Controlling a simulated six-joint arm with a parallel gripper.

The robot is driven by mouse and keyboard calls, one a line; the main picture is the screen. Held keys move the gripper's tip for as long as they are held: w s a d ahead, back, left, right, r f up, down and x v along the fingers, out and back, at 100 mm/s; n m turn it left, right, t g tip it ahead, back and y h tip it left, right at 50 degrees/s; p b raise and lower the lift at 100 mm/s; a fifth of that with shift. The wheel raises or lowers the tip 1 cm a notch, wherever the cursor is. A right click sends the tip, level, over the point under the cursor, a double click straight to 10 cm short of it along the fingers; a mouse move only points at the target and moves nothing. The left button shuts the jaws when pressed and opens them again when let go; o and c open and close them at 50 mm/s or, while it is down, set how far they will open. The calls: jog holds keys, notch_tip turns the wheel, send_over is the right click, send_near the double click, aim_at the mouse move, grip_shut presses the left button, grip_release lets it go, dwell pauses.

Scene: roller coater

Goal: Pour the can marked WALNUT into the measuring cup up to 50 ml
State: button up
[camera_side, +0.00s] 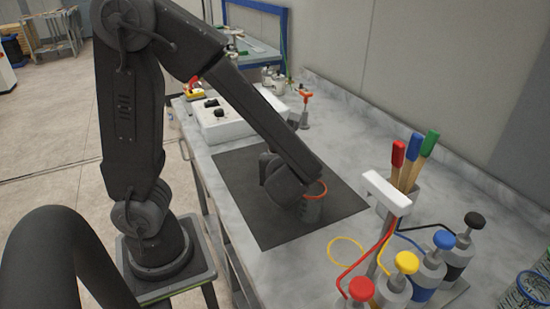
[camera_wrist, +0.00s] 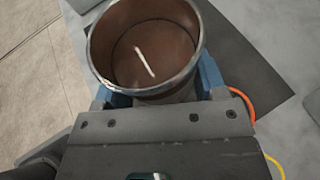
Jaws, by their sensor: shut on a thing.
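My gripper (camera_wrist: 165,90) is shut on an open metal can (camera_wrist: 190,62), its blue finger pads on either side. Looking into the can, I see brown liquid with a pale streak of light on it. No WALNUT marking is visible. In the side view my gripper (camera_side: 287,190) is low over the dark mat, and I cannot make out the can there. In the wrist view an orange arc (camera_wrist: 243,101) shows behind the gripper. No scale or fill level is readable.
The dark mat (camera_side: 250,215) has bare room at left and front. A rack of bottles with coloured caps (camera_side: 405,263) and coloured-handled tools (camera_side: 412,160) stands to the right. A white box with black knobs (camera_side: 218,123) is behind. A wall borders the bench.

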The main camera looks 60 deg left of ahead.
jog(key=s+d+f+m+g+h, duration=0.1)
jog(key=d+g, duration=0.3)
jog(key=d, duration=0.4)
jog(key=shift+s+f+m+h, duration=0.2)
jog(key=shift+s+m+h, duration=0.45)
jog(key=shift+m, duration=0.25)
jog(key=shift+s+d+f+m+g, duration=0.1)
jog(key=shift+f+m+g, duration=0.25)
jog(key=shift+g, duration=0.15)
dwell(0.6)
jog(key=shift+s+g+h, duration=0.1)
jog(key=shift+g+h, duration=0.15)
jog(key=shift+g, duration=0.05)
dwell(0.6)
jog(key=shift+m+g, duration=0.25)
jog(key=shift+g, duration=0.05)
